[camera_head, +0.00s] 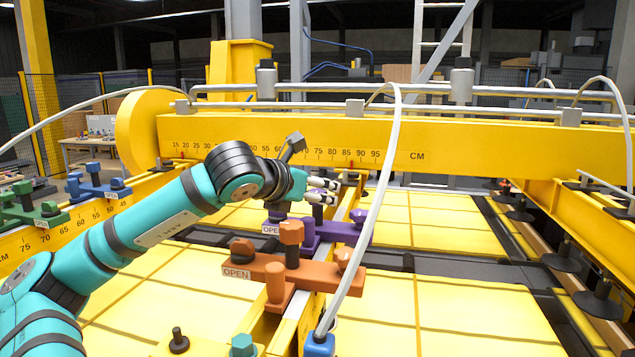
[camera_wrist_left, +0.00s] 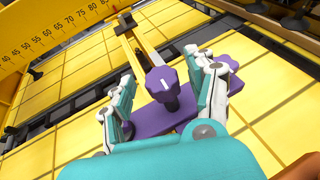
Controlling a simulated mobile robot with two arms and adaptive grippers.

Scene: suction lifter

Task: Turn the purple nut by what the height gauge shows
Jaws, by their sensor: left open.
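The purple clamp (camera_head: 345,231) sits on the yellow crossbar, partly hidden by my left arm, with an OPEN label. In the left wrist view, its purple nut (camera_wrist_left: 162,84) has a white line on top and stands upright on the purple plate (camera_wrist_left: 148,124). My left gripper (camera_head: 325,191) is above the clamp. In the wrist view, the open gripper (camera_wrist_left: 160,68) has one finger on each side of the nut, with gaps visible. The scale (camera_head: 365,157) on the yellow beam is marked in CM, with a red mark near 85. My right gripper is not in view.
An orange clamp (camera_head: 292,267) with an OPEN label stands just in front. Blue (camera_head: 98,186) and green (camera_head: 33,210) clamps sit at the left. A white hose (camera_head: 385,180) arcs down right of my gripper. Yellow gridded panels (camera_head: 440,310) lie below.

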